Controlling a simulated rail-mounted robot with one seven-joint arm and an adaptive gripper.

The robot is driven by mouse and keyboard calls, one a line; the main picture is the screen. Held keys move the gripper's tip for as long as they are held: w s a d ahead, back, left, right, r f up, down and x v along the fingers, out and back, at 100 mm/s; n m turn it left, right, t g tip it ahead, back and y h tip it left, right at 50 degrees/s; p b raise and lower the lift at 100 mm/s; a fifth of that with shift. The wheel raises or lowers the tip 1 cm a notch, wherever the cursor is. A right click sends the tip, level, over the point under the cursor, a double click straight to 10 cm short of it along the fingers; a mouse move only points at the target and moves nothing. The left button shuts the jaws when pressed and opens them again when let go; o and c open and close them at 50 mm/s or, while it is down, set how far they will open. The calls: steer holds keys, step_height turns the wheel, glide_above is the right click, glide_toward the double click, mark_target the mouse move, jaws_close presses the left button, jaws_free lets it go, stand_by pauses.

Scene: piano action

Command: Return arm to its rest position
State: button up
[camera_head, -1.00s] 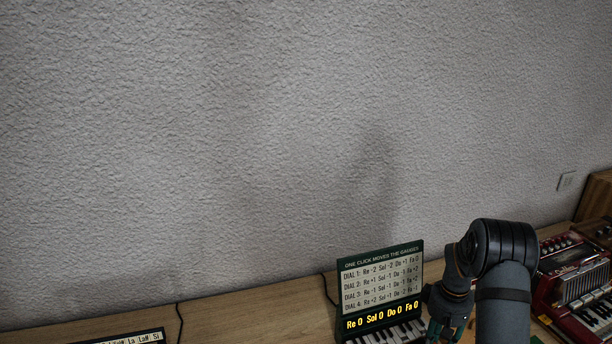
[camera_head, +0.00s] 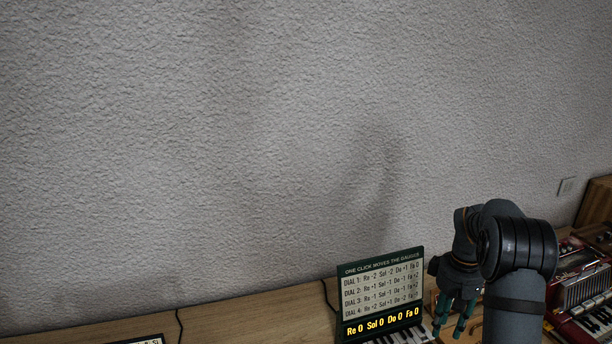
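My gripper (camera_head: 455,322) hangs at the lower right, with its teal fingers pointing down. The fingers show apart with a gap between them, and nothing is seen in the gap. It is just right of the green panel (camera_head: 382,291), which stands upright and reads "ONE CLICK MOVES THE GAUGES" above several dial lines. A yellow readout on it shows Re 0, Sol 0, Do 0, Fa 0. Piano keys (camera_head: 405,336) show below the panel, cut by the frame's bottom edge. My dark arm link hides part of the table to the right.
A wooden table (camera_head: 250,312) runs along a grey textured wall (camera_head: 220,150). A red accordion-like instrument (camera_head: 585,290) is at the far right, beside a wooden box (camera_head: 597,203). Another panel (camera_head: 150,340) is cut off at bottom left. Black cables lie on the table.

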step_height(320, 180, down, 10)
steer(key=shift+f, duration=0.15)
steer(key=shift+m, duration=0.9)
steer(key=m+p, duration=0.1)
steer(key=m, duration=0.2)
steer(key=shift+m, duration=0.4)
steer(key=m, duration=0.2)
steer(key=m+p, duration=0.1)
steer(key=shift+r+m, duration=0.2)
steer(key=shift+m, duration=0.2)
steer(key=m+p, duration=0.2)
steer(key=m, duration=0.2)
steer(key=shift+r+m, duration=0.1)
steer(key=shift+m, duration=0.2)
steer(key=m+p, duration=0.3)
steer(key=m, duration=0.1)
steer(key=shift+w+r+b, duration=0.1)
steer(key=shift+r+b, duration=0.1)
steer(key=shift+b, duration=0.1)
steer(key=shift+r, duration=0.65)
steer(key=shift+d+r, duration=0.1)
